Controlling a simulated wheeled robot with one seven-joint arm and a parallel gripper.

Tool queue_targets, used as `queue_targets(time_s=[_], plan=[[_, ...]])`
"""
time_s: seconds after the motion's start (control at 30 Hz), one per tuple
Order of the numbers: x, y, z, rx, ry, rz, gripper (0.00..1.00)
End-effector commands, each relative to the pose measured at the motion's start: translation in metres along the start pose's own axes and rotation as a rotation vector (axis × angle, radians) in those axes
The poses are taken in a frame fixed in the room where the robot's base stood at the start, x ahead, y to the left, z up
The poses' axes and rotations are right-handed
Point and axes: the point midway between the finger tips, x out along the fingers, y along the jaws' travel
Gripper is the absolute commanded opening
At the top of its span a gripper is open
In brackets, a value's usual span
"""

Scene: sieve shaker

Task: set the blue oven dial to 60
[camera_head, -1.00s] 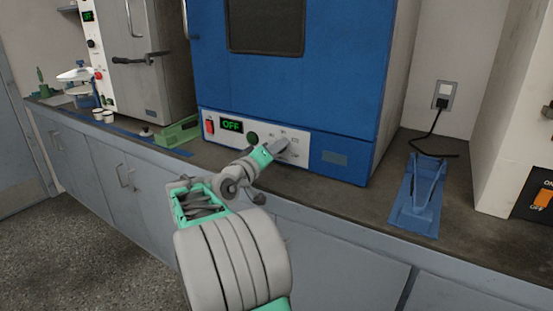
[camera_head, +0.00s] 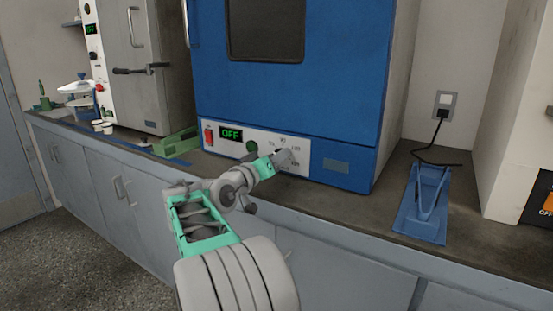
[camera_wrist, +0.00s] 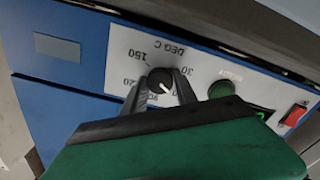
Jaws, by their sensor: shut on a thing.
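The blue oven (camera_head: 300,90) stands on the counter, with a white control panel (camera_head: 218,147) low on its front. The black dial (camera_wrist: 160,79) shows in the wrist view, between the two fingers of my gripper (camera_wrist: 162,88), which is shut on it. A white pointer line on the dial is partly visible. In the head view my gripper (camera_head: 281,158) covers the dial. The green display (camera_head: 231,134) reads OFF.
A red switch (camera_head: 209,135) and a green button (camera_head: 252,147) sit left of the dial. A blue stand (camera_head: 425,205) and a black cord lie on the counter to the right. A green tray (camera_head: 176,143) is at the left.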

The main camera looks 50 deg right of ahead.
Motion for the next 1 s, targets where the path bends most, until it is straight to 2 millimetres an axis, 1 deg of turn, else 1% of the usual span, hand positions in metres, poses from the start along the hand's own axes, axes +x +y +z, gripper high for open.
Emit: queue_targets(time_s=[0.1, 0.13, 0.37, 0.57, 0.67, 0.77, 0.9, 1.0], plan=[[0.000, -0.001, 0.001, -0.003, -0.002, -0.001, 0.00], [0.000, -0.001, 0.001, -0.003, -0.002, -0.001, 0.36], [0.000, 0.000, 0.001, -0.002, -0.001, 0.000, 0.55], [0.000, 0.000, 0.000, -0.002, 0.000, 0.000, 0.56], [-0.003, 0.000, -0.001, -0.002, 0.000, -0.001, 0.56], [-0.017, 0.000, -0.003, -0.002, 0.002, -0.003, 0.56], [-0.047, -0.001, -0.003, -0.003, 0.003, -0.006, 0.56], [-0.065, -0.001, -0.002, -0.003, 0.001, -0.004, 0.56]])
